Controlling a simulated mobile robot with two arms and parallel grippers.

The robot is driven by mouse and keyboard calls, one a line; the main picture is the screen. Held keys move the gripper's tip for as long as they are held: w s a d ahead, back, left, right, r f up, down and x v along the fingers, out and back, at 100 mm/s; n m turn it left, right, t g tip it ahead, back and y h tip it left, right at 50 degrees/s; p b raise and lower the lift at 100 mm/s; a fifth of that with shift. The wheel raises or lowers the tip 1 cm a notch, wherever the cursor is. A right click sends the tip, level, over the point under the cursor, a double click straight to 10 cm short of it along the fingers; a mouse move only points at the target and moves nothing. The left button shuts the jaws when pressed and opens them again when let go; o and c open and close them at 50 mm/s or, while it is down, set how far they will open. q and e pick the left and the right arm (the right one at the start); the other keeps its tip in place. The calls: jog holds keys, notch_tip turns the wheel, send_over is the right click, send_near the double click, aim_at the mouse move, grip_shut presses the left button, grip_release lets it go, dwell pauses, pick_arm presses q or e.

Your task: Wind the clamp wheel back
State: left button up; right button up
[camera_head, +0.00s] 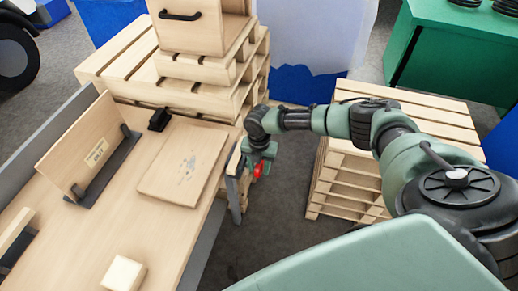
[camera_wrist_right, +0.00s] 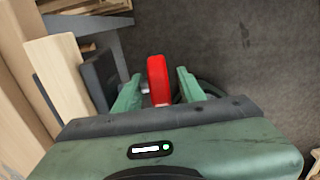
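The red clamp wheel or handle (camera_head: 258,170) sits just off the right edge of the workbench, by a vise-like clamp with a pale wooden jaw (camera_wrist_right: 57,78) and a dark plate (camera_wrist_right: 100,82). In the right wrist view the red part (camera_wrist_right: 158,78) stands upright between the two green fingers of my right gripper (camera_wrist_right: 161,92). A narrow gap shows on each side of it, so the gripper is open around it. In the head view my right gripper (camera_head: 262,153) reaches down over the red part and hides some of it. My left gripper is not in view.
The workbench (camera_head: 150,260) holds a flat board (camera_head: 185,163), an upright panel (camera_head: 85,150), a small black block (camera_head: 159,119) and a pale block (camera_head: 123,274). Pallets stand behind (camera_head: 175,85) and to the right (camera_head: 330,187). Dark floor is clear between.

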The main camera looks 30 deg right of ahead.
grip_shut()
